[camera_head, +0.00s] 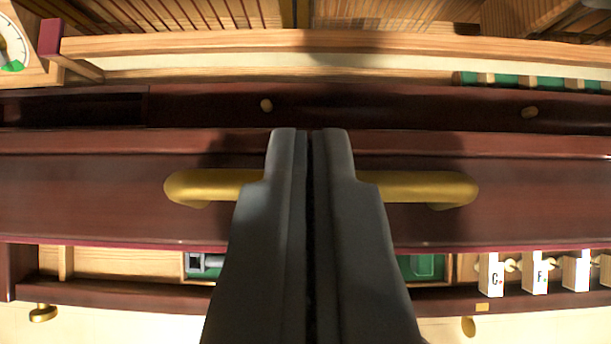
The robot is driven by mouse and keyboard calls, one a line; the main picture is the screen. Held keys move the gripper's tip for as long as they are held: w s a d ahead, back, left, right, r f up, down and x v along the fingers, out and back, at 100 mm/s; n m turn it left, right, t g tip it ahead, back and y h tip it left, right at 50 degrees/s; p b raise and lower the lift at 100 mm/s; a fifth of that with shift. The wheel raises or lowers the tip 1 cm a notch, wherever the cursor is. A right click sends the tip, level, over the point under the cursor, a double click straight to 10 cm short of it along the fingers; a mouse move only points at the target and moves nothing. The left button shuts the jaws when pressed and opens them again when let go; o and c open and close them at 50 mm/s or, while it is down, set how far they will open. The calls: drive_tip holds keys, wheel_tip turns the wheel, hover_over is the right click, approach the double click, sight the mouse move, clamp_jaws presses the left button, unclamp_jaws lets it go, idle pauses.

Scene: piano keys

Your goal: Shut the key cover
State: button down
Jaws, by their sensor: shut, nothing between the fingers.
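The key cover (90,190) is a dark red-brown wooden panel running across the whole picture. A brass bar handle (430,187) is fixed on it, showing to the left and right of my gripper. My gripper (310,132) is shut and empty, its two dark fingers pointing up the picture across the handle's middle. The fingers hide that part of the handle; I cannot tell whether they touch it. Below the cover's lower edge, several white keys (491,275) show at the right, some lettered G and F.
Below the cover at left is a light wooden compartment (120,263), with a grey metal part (205,262) on green beside it. A dark front rail (120,295) has brass knobs (43,313). Above are a light wooden beam (330,43), slatted wood and a dial (12,50).

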drive_tip(key=shift+x, duration=0.8)
